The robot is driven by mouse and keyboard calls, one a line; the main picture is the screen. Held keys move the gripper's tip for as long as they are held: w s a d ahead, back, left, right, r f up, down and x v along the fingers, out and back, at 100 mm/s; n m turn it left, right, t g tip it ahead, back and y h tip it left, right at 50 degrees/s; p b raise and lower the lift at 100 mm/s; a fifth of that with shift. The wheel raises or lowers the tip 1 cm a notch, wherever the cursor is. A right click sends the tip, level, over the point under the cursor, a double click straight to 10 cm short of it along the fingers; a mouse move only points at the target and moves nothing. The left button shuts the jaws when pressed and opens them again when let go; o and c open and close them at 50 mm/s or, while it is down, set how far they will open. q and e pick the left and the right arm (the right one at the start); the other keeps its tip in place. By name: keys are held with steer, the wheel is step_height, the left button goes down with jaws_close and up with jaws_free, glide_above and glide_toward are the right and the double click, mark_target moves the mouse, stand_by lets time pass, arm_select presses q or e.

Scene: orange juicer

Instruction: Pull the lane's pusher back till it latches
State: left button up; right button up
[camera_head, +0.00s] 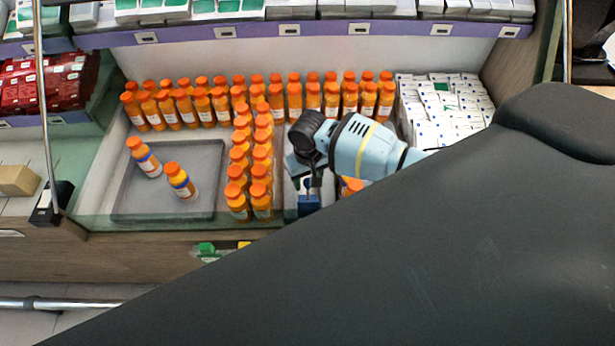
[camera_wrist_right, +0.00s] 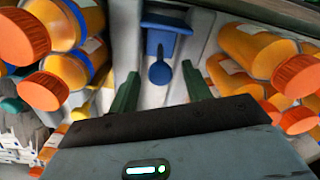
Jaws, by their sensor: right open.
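The lane's pusher is a blue piece with a round knob. In the head view the pusher (camera_head: 308,203) sits low in a narrow lane near the shelf's front. In the right wrist view the pusher (camera_wrist_right: 160,40) is ahead, its knob facing me. My right gripper (camera_wrist_right: 161,88) is open, with its two dark green fingers apart on either side of the lane's middle. The knob lies between and just beyond the fingertips, not gripped. In the head view my right gripper (camera_head: 309,182) hangs over the lane, and my wrist hides part of it. My left gripper is not in view.
Rows of orange juice bottles (camera_head: 252,160) stand left of the lane, with more to the right. A grey tray (camera_head: 205,160) holds two bottles. White boxes (camera_head: 440,110) fill the right side. In the wrist view, bottles (camera_wrist_right: 262,50) flank the lane closely.

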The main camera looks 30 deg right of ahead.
steer(key=shift+c, duration=0.2)
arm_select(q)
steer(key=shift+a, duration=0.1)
arm_select(e)
jaws_close()
